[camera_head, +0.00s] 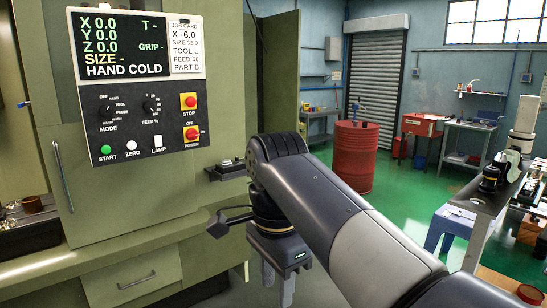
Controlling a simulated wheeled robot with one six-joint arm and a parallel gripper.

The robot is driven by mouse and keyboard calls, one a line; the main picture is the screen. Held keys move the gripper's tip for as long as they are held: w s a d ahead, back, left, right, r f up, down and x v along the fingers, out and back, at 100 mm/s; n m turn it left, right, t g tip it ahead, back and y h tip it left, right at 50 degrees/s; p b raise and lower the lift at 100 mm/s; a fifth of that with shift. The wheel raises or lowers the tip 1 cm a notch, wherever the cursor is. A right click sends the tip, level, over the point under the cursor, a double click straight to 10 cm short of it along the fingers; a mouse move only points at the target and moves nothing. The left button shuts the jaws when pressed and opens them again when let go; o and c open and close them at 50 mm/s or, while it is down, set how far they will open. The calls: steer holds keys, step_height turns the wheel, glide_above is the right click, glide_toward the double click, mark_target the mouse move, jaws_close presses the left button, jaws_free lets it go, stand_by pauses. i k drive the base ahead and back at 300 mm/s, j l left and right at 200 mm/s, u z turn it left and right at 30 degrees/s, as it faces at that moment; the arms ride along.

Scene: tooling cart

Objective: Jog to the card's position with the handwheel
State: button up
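The job card (186,47) on the machine's panel reads X -6.0, SIZE 35.0, TOOL L, FEED 60, PART B. The display (123,45) beside it reads X 0.0, Y 0.0, Z 0.0, T -, GRIP -, SIZE - and HAND COLD. The mode knob (107,112) is on the panel below; its setting is too small to read. I cannot clearly make out the handwheel; a dark curved part (228,219) shows left of my wrist, partly hidden. My gripper (278,286) points down in front of the machine, fingers apart, nothing seen between them.
The panel also has a feed knob (151,107), green start button (107,149), white zero button (131,146), lamp switch (158,141), red stop (189,101) and power switch (191,134). A small shelf (227,172) juts out near my arm. A red drum (355,157) stands behind.

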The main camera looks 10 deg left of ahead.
mark_target(224, 162)
steer(key=z, duration=3.8)
steer(key=k+j+z, duration=0.1)
steer(key=z, duration=0.3)
steer(key=k+j+z, duration=0.1)
steer(key=z, duration=0.3)
steer(key=k+j+z, duration=0.1)
steer(key=z, duration=0.3)
steer(key=k+z, duration=0.1)
steer(key=z, duration=0.3)
steer(key=k, duration=1.95)
steer(key=k+u, duration=0.35)
steer(key=k+j+u, duration=0.2)
steer(key=u, duration=0.15)
steer(key=k+j+u, duration=0.35)
steer(key=k+u, duration=0.1)
steer(key=u, duration=4.8)
